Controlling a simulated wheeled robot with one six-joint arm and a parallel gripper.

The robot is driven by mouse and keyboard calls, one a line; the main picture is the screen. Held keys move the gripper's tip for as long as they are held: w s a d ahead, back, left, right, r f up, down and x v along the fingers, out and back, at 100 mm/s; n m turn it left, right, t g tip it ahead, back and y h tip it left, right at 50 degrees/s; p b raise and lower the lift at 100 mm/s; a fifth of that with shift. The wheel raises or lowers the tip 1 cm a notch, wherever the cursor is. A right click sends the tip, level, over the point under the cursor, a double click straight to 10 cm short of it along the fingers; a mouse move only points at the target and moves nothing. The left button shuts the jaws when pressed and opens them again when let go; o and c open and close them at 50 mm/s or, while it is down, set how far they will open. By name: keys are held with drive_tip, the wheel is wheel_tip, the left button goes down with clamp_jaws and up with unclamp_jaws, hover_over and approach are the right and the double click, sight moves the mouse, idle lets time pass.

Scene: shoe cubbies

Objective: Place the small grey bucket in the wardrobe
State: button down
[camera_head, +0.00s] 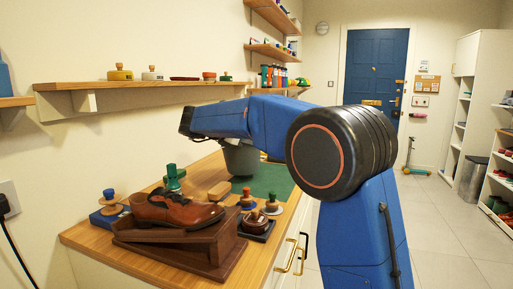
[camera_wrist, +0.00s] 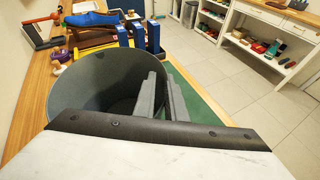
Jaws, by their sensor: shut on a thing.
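The small grey bucket (camera_head: 241,160) stands upright on the green mat on the wooden counter, partly hidden by my blue arm. In the wrist view the bucket (camera_wrist: 85,85) fills the left middle, with its open mouth up and its inside looking empty. My gripper (camera_wrist: 162,84) is shut on the bucket's right wall, one finger inside the rim and one outside. In the head view my arm hides most of the gripper. A tall white open-shelved unit (camera_head: 466,90) stands at the far right by the blue door; I cannot tell if it is the wardrobe.
A brown shoe (camera_head: 178,210) on a wooden stand, brushes and polish tins crowd the counter's front. A wall shelf (camera_head: 140,84) runs behind. A dark bin (camera_head: 472,178), shoe rack (camera_head: 498,185) and scooter (camera_head: 411,160) stand right. The tiled floor (camera_head: 435,215) between is clear.

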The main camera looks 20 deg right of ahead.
sight(257, 150)
drive_tip(key=s+a, duration=0.3)
drive_tip(key=a, duration=0.4)
drive_tip(key=s+a, duration=0.4)
drive_tip(key=a, duration=0.3)
drive_tip(key=shift+s, duration=0.1)
drive_tip(key=w+d, duration=0.2)
drive_tip(key=d, duration=0.3)
drive_tip(key=w+d, duration=0.3)
drive_tip(key=d, duration=0.2)
drive_tip(key=w+d, duration=0.3)
drive_tip(key=d, duration=0.3)
drive_tip(key=shift+w+f, duration=0.1)
drive_tip(key=shift+f, duration=1.25)
